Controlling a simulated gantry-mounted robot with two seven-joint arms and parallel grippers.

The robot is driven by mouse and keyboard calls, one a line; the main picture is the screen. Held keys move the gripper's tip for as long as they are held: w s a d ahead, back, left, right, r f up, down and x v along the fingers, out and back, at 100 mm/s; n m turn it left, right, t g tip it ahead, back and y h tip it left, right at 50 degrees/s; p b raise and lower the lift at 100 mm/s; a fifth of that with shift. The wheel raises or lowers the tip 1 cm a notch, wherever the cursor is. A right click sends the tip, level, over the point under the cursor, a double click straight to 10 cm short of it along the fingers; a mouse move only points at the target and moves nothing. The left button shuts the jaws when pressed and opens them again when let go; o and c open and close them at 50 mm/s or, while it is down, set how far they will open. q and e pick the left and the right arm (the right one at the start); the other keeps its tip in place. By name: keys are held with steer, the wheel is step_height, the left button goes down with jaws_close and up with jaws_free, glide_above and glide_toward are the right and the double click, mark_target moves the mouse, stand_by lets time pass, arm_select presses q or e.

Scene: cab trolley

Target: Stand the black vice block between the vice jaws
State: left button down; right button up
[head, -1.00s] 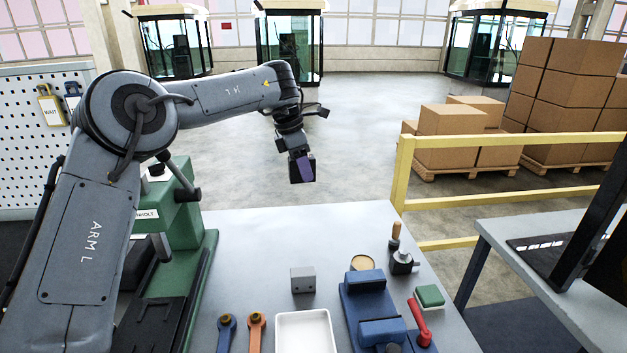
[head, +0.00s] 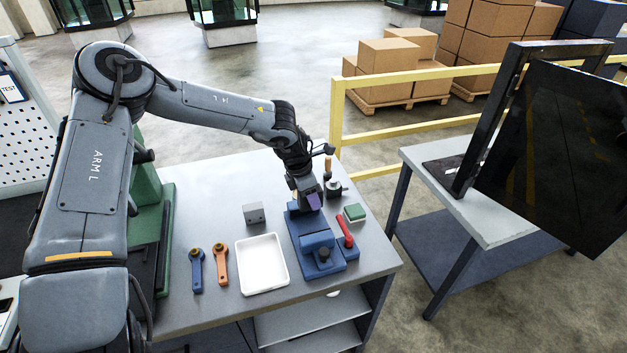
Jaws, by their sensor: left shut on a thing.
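The blue vice (head: 318,242) stands on the right part of the grey bench, with a red handle (head: 345,231) at its side. My left gripper (head: 308,202) is over the far end of the vice and is shut on the black vice block. The block is small and dark here and mostly hidden by the gripper. The gripper also covers part of the far jaw. I cannot tell whether the block touches the vice or sits between the jaws. My right gripper is not in view.
A grey block with holes (head: 254,213) and a white tray (head: 262,265) stand left of the vice. A blue wrench (head: 197,270) and an orange wrench (head: 219,268) lie further left. A green-topped block (head: 354,213) and a dark wooden-handled tool (head: 334,188) are to the right.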

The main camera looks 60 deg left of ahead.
arm_select(q)
steer(key=shift+a+r, duration=0.15)
steer(key=shift+a, duration=0.1)
steer(key=shift+d+f+b, duration=0.1)
steer(key=shift+f+b, duration=0.25)
steer(key=shift+f, duration=0.2)
steer(key=shift+f+b, duration=2.25)
steer(key=shift+f, duration=1.2)
steer(key=shift+f+b, duration=1.05)
steer(key=shift+f, duration=0.05)
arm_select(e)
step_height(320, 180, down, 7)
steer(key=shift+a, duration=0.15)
arm_select(q)
steer(key=shift+f+b, duration=0.3)
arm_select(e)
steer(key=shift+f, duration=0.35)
arm_select(q)
steer(key=c, duration=0.5)
jaws_free()
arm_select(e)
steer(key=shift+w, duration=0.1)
